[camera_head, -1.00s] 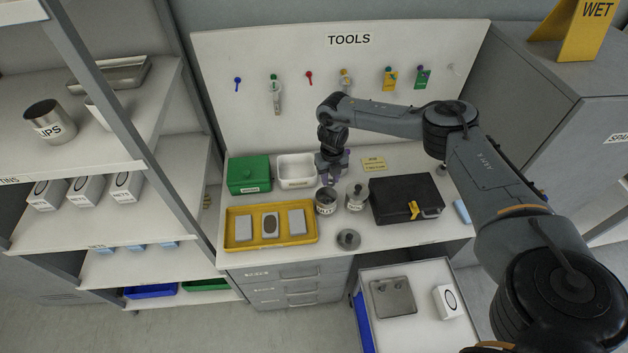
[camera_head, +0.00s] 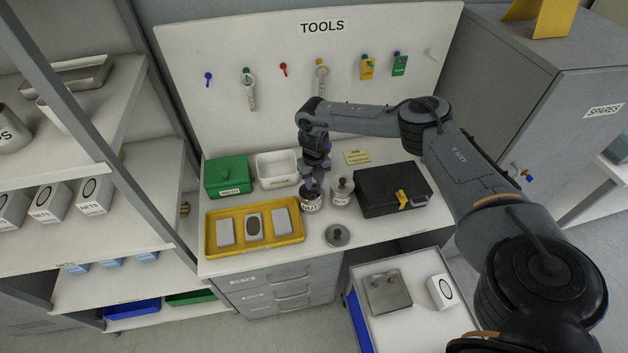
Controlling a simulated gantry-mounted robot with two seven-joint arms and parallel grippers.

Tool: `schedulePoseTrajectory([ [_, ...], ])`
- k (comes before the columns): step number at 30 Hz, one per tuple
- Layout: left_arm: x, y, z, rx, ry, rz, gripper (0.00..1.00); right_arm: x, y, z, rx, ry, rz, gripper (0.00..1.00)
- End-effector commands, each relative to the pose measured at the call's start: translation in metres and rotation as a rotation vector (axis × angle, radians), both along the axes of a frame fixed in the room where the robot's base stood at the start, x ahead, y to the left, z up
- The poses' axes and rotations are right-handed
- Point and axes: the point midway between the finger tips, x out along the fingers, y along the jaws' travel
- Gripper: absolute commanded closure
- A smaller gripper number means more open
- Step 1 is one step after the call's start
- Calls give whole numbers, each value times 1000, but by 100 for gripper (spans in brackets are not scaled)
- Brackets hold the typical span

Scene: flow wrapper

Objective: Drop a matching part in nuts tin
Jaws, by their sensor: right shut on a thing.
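The nuts tin (camera_head: 312,205) is a small round grey metal tin with a partly readable "NUT" label, upright on the bench. My right gripper (camera_head: 313,188) points down at its mouth, with the fingertips at or just inside the rim. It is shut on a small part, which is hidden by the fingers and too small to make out. A round grey lid with a knob (camera_head: 338,235) lies on the bench in front of the tin. My left gripper is out of view.
A second labelled tin (camera_head: 342,192) with a knob on top stands close on the right, beside a black case (camera_head: 392,188). A yellow tray (camera_head: 254,242) with grey blocks lies left. A green box (camera_head: 227,177) and white bin (camera_head: 276,168) stand behind it.

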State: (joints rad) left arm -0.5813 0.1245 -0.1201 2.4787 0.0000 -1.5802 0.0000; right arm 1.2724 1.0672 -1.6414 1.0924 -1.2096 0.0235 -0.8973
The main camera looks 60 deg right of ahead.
Motion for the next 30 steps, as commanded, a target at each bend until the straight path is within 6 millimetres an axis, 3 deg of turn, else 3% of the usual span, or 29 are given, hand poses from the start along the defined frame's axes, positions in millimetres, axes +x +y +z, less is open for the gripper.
schedulePoseTrajectory([
  [5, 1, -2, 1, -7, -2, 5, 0, 0, 0, 1, 0, 0, 0, 99],
  [6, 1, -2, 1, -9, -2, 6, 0, 0, 0, 1, 0, 0, 0, 64],
  [11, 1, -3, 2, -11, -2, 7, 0, 0, 0, 1, 0, 0, 0, 40],
  [23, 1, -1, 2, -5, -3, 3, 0, 0, 0, 7, 1, -1, -1, 40],
  [30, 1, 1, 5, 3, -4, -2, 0, 1, 0, 40, 0, -3, -1, 40],
])
